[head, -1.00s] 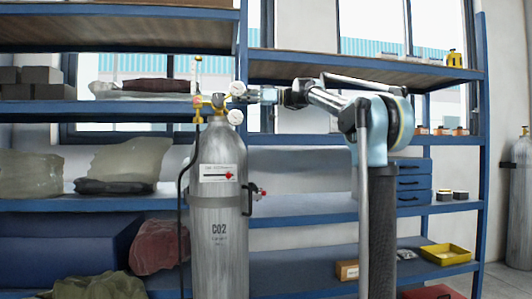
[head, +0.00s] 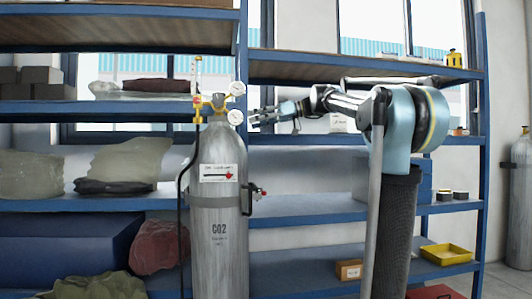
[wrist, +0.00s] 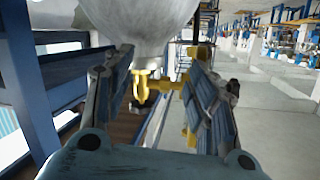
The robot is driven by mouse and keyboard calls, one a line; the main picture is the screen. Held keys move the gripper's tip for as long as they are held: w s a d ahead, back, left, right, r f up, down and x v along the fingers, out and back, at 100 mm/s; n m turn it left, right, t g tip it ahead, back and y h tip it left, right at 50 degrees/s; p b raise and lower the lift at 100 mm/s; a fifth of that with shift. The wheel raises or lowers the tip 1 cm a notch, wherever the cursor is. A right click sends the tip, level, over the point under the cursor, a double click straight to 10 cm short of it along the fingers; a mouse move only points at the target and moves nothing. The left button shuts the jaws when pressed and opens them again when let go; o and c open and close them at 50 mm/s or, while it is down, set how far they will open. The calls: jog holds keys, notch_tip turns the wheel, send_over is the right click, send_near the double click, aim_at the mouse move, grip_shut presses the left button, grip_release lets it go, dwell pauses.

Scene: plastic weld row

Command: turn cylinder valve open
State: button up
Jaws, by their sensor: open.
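The grey CO2 cylinder (head: 220,225) stands upright in front of the shelving. On its top sits a yellow brass valve and regulator (head: 213,103) with two round white gauges on its right side. My gripper (head: 254,118) is open, just right of the lower gauge, with a small apparent gap. In the wrist view the picture is upside down: the cylinder's shoulder (wrist: 140,25) hangs at the top and the yellow valve (wrist: 142,88) shows beyond and between my two spread fingers. Nothing is held. I cannot tell how far the valve is turned.
Blue shelving (head: 300,208) runs behind the cylinder. A dark hose (head: 181,200) hangs down the cylinder's left side. A yellow tray (head: 446,254) and cardboard box (head: 348,270) lie on the lower right shelf.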

jog(key=s+d+f+m+h, duration=0.1)
jog(key=s+d+f, duration=0.1)
jog(key=f, duration=0.3)
jog(key=s+d+f+m+t+h, duration=0.1)
jog(key=s+f+m, duration=0.1)
jog(key=f, duration=0.4)
jog(key=shift+s+d+f+h, duration=0.2)
jog(key=shift+s+d+h, duration=0.2)
jog(key=shift+s, duration=0.25)
jog(key=shift+o, duration=0.6)
jog(key=shift+a, duration=0.1)
jog(key=w+a+r+n+g+y, duration=0.1)
jog(key=w+a+r+n+y, duration=0.15)
jog(key=r, duration=0.45)
jog(key=w+a+r+n+y, duration=0.1)
jog(key=w+r+n, duration=0.1)
jog(key=w+r, duration=0.35)
jog(key=w+a+r+n+g+y, duration=0.1)
jog(key=w+a+r+n+y, duration=0.1)
jog(key=r, duration=0.7)
jog(key=shift+m, duration=0.25)
jog(key=a, duration=0.5)
jog(key=s+a, duration=0.1)
jog(key=a, duration=0.5)
jog(key=s+a, duration=0.1)
jog(key=a, duration=0.5)
jog(key=shift+a+f, duration=0.1)
jog(key=shift+a, duration=0.05)
jog(key=c, duration=1)
